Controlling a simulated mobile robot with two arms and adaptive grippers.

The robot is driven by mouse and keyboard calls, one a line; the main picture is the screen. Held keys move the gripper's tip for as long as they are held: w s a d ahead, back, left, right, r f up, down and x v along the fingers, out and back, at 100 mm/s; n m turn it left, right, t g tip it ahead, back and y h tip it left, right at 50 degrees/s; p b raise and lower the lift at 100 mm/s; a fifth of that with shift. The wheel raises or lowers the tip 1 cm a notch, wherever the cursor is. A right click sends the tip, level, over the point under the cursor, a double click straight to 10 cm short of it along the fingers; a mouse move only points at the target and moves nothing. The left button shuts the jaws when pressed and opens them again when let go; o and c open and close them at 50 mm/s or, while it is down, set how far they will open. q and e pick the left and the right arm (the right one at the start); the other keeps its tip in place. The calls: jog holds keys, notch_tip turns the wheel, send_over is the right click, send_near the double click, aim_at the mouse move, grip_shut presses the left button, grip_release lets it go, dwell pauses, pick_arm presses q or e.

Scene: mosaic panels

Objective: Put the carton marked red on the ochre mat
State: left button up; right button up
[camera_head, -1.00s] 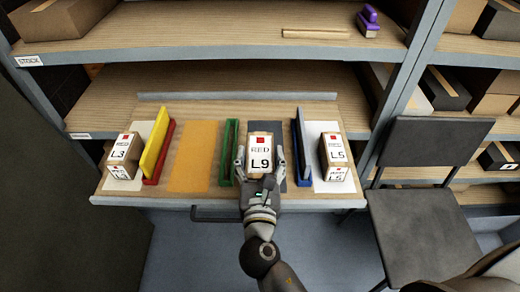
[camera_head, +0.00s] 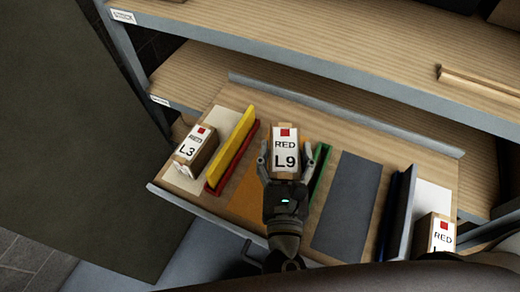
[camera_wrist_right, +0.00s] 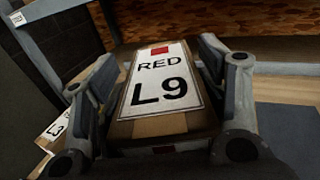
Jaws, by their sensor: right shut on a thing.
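My right gripper (camera_head: 286,170) is shut on a carton (camera_head: 285,150) with a white label reading RED L9 and a red square. The carton also fills the middle of the right wrist view (camera_wrist_right: 160,85), between the fingers. In the head view it is over the ochre mat (camera_head: 243,205), just left of the green divider (camera_head: 320,178), and hides part of both. Its height above the mat is hard to tell. My left gripper is not in view.
A carton marked RED L3 (camera_head: 194,150) stands on the left pale mat, beside a yellow and red divider (camera_head: 236,145). The dark grey mat (camera_head: 347,205) is bare. A dark blue divider (camera_head: 400,210) and another RED carton (camera_head: 434,235) are at right. A shelf edge (camera_head: 300,70) overhangs behind.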

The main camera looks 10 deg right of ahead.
aim_at(285, 133)
jog(key=shift+w+r, duration=0.1)
jog(key=shift+w, duration=0.25)
jog(key=w+f, duration=0.1)
jog(key=w, duration=0.1)
jog(key=w+d+f, duration=0.1)
jog(key=w, duration=0.2)
jog(key=w+d+f, duration=0.1)
jog(key=w, duration=0.1)
jog(key=shift+w+f+p, duration=0.1)
jog(key=shift+w+p, duration=0.1)
jog(key=shift+p, duration=0.2)
jog(key=shift+c, duration=0.2)
jog(key=w+f, duration=0.2)
jog(key=f, duration=0.1)
jog(key=w+d+f+b, duration=0.1)
jog(key=f, duration=0.2)
jog(key=w+f+b, duration=0.1)
jog(key=w+f, duration=0.1)
jog(key=f, duration=0.1)
jog(key=shift+w+d+f, duration=0.2)
jog(key=shift+w+d, duration=0.15)
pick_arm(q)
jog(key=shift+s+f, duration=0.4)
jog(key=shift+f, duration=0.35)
pick_arm(e)
jog(key=shift+f, duration=0.1)
